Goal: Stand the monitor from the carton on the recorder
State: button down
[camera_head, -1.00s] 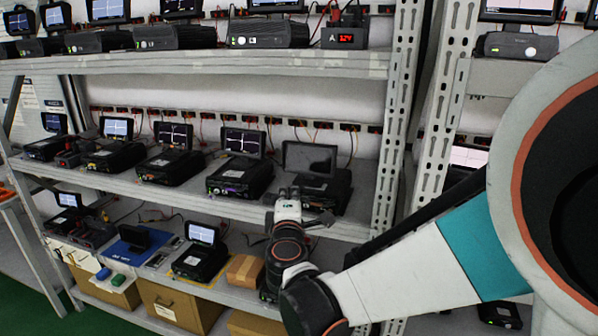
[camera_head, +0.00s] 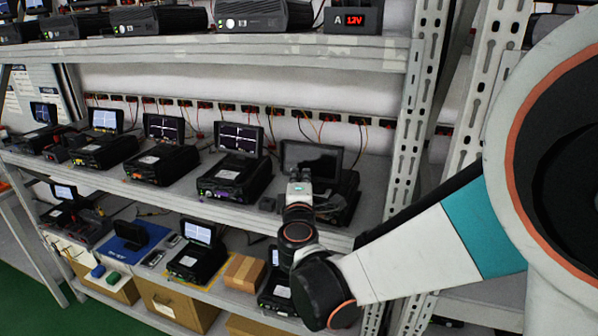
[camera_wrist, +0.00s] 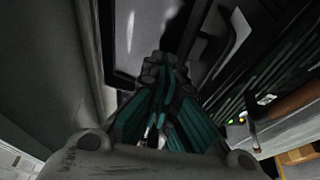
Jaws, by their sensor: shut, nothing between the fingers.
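A monitor with a dark, blank screen (camera_head: 312,158) stands upright on a black recorder (camera_head: 343,196), at the right end of the middle shelf. My gripper (camera_head: 300,176) is in front of the monitor's lower edge and hides part of it and of the recorder. In the wrist view my gripper's fingers (camera_wrist: 165,64) are shut and empty. A dark panel with a pale glare (camera_wrist: 140,25), apparently the monitor, lies just beyond the fingertips; I cannot tell whether they touch. A finned black case with a green light (camera_wrist: 270,75) is at the right. An open carton is not clearly visible.
Other recorders with lit monitors (camera_head: 238,139) stand to the left on the same shelf (camera_head: 190,200). A perforated rack post (camera_head: 410,140) rises close on the right. The upper shelf (camera_head: 230,50) is overhead. Brown boxes (camera_head: 175,305) are below.

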aim_at(320, 172)
jog(key=shift+w+a+f, duration=0.1)
jog(key=shift+w+a, duration=0.1)
jog(key=shift+d, duration=0.1)
jog(key=shift+s, duration=0.1)
jog(key=w+d, duration=0.5)
jog(key=shift+d, duration=0.15)
jog(key=shift+b, duration=0.3)
